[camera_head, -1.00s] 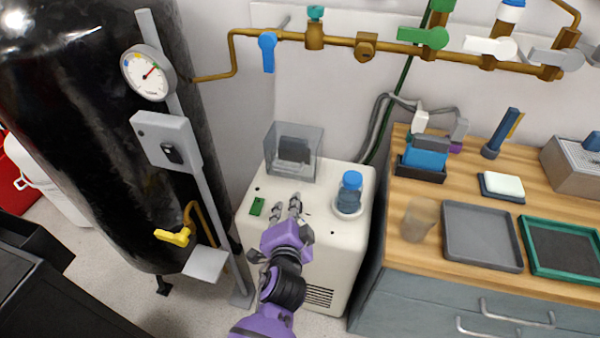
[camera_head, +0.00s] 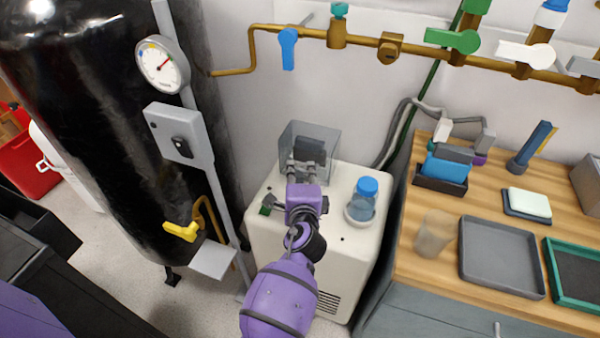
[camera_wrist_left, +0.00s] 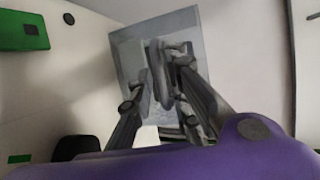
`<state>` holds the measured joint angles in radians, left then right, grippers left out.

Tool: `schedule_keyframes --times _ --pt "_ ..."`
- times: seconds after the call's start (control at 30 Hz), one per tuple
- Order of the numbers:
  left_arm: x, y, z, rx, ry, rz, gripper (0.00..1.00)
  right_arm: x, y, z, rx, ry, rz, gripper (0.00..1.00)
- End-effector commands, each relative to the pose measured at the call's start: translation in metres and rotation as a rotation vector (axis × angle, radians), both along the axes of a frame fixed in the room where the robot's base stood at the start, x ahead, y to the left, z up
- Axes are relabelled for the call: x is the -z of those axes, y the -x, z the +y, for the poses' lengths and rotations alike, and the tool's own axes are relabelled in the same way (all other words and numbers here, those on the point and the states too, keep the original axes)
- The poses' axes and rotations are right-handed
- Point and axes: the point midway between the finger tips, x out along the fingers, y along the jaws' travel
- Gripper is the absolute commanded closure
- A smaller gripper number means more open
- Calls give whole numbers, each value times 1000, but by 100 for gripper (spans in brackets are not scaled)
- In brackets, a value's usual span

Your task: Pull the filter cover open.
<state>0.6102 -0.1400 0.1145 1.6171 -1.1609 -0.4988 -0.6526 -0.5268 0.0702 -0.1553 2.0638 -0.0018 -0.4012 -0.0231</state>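The filter cover looks to be the see-through grey box (camera_head: 326,135) at the back of the white machine's top; a dark grey block shows within its outline. My left gripper (camera_head: 304,171) is right in front of it, reaching toward its lower front. In the left wrist view the two fingers (camera_wrist_left: 165,85) are spread, with a grey upright rounded piece (camera_wrist_left: 158,72) between them, in front of the clear panel (camera_wrist_left: 190,25). I see no clear grip; whether a finger touches that piece cannot be told. My right gripper is not in view.
The white machine (camera_head: 350,240) also carries a blue-capped bottle (camera_head: 362,200), just right of my left arm. The black tank (camera_head: 90,120) stands to the left, with a yellow-handled valve (camera_head: 181,231). The wooden bench (camera_head: 415,265) is on the right. Brass pipes run above.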

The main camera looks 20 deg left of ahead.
Motion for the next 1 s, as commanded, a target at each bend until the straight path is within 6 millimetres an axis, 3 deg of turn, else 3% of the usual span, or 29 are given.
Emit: schedule_keyframes --times 0.27,0.4,0.77,1.0 --pt "1 -2 1 0 1 1 84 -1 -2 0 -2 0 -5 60" --pt "1 -2 1 0 0 1 100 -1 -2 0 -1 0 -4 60" --pt "1 -1 1 3 -3 2 100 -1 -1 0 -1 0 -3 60" --pt "-5 4 19 96 -13 3 100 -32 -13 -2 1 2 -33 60"
